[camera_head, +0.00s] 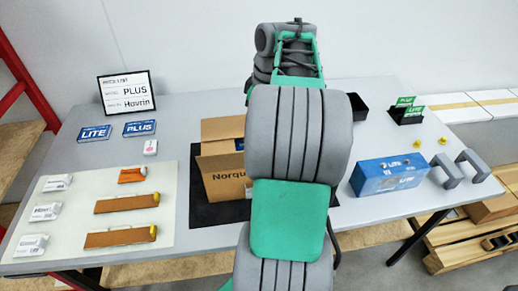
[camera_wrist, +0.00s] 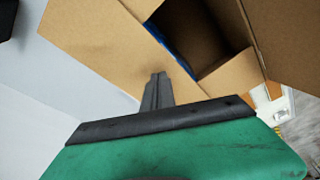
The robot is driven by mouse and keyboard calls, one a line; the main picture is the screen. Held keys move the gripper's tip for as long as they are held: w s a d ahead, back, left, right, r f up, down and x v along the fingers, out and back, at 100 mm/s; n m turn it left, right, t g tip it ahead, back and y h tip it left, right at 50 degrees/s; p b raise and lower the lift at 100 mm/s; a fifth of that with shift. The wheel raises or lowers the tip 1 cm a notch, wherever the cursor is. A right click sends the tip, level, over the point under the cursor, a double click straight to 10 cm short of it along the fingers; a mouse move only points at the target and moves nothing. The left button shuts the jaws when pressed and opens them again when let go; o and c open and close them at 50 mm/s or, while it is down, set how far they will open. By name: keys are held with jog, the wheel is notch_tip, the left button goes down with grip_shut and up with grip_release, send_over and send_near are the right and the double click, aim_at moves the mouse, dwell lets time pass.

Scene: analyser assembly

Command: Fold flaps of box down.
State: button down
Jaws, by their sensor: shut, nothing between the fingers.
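The cardboard box (camera_head: 226,178) stands on a black mat (camera_head: 206,213) in the middle of the table. Its left part shows in the head view, with a flap (camera_head: 222,127) raised at the back; my arm hides the right part. In the wrist view the box's dark opening (camera_wrist: 200,35) is uncovered. A wide flap (camera_wrist: 90,42) spreads out to the left of the opening, and another flap (camera_wrist: 285,40) stands at the right. My gripper (camera_wrist: 157,78) is shut and empty, with its tips in front of the left flap. Whether they touch it, I cannot tell.
A blue analyser box (camera_head: 390,174) and grey brackets (camera_head: 473,167) stand at the right. A white sheet (camera_head: 112,185) with several parts lies at the left. A sign (camera_head: 126,92) and a black card holder (camera_head: 405,115) stand at the back.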

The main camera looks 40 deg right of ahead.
notch_tip(320, 180, up, 7)
jog(key=p, duration=0.6)
jog(key=shift+r, duration=0.1)
